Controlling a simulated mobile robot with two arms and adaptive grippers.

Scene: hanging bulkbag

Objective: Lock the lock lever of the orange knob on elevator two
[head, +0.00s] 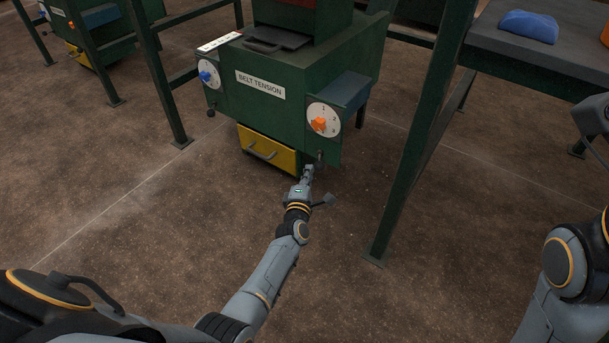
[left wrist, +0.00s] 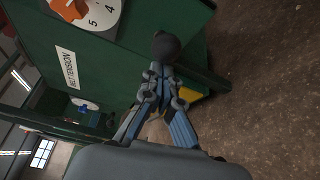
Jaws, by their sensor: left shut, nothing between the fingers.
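The orange knob (head: 318,124) sits on a white numbered dial (head: 331,109) on the right of the green machine's front, and shows at the top of the left wrist view (left wrist: 96,9). Below the dial is a dark lock lever (head: 319,157); its round black end (left wrist: 166,46) shows just beyond my fingertips in the left wrist view. My left gripper (head: 308,170) is shut and empty, right at the lever's end. I cannot tell whether it touches it.
A blue knob (head: 206,77) with its own dark lever (head: 211,113) is on the machine's left side. A yellow drawer (head: 268,150) is low on the front. Green frame posts (head: 425,130) stand to the right. The brown floor in front is clear.

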